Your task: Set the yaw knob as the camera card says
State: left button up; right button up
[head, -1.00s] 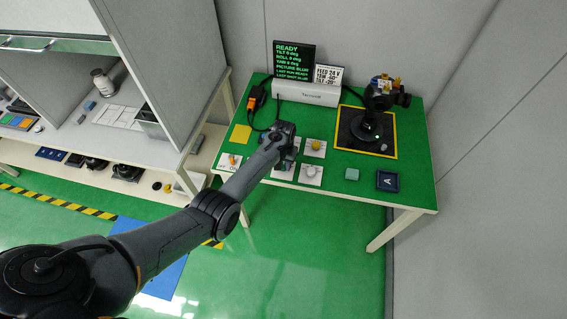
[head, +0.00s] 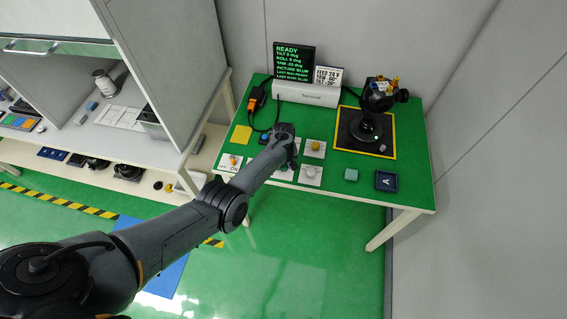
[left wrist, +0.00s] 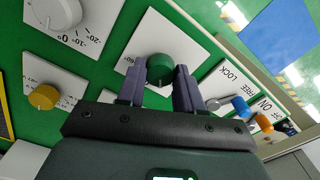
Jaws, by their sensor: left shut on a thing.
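My left gripper (left wrist: 160,80) is shut on the green knob (left wrist: 160,68), one finger on each side, on a white dial plate (left wrist: 158,30). In the head view, my left gripper (head: 288,163) hides this knob. The status screen (head: 294,61) reads READY, with a yaw line that looks like about -20 deg. The camera card (head: 327,76) beside it has a FEED 24 V line, then yaw and tilt lines too small to read surely. The gimbal camera (head: 382,95) stands on a black pad at the table's right. My right gripper is out of view.
A yellow knob (head: 315,146) and a white knob (head: 310,172) sit right of my gripper.

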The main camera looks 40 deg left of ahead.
pick_arm(q)
jog(key=shift+n, duration=2.3)
jog(key=o, duration=1)
jog(key=shift+o, duration=0.2)
notch_tip(320, 180, up, 11)
jog(key=p, duration=0.4)
jog(key=shift+f, duration=0.1)
